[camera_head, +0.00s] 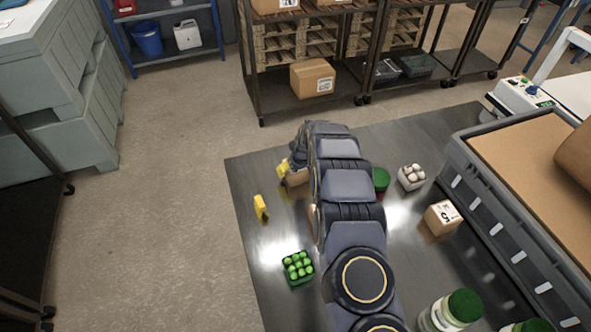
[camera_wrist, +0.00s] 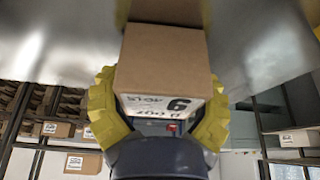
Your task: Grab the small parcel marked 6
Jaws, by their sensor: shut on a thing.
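The small brown parcel marked 6 (camera_wrist: 165,62) sits between the two yellow fingers of my gripper (camera_wrist: 160,88) in the wrist view, its white printed label facing the camera. Both fingers press on its sides, so the gripper is shut on it. In the head view my gripper (camera_head: 286,170) is at the far left part of the dark metal table (camera_head: 245,180). A bit of the held parcel (camera_head: 298,178) shows there beside a yellow finger; my arm hides the rest. I cannot tell whether the parcel touches the table.
Another small parcel, marked 5 (camera_head: 442,217), stands right of my arm. A carton of eggs (camera_head: 411,177), a green-lidded jar (camera_head: 381,179), a tray of green items (camera_head: 298,268) and a yellow object (camera_head: 260,207) are on the table. A large grey crate (camera_head: 500,215) borders the right.

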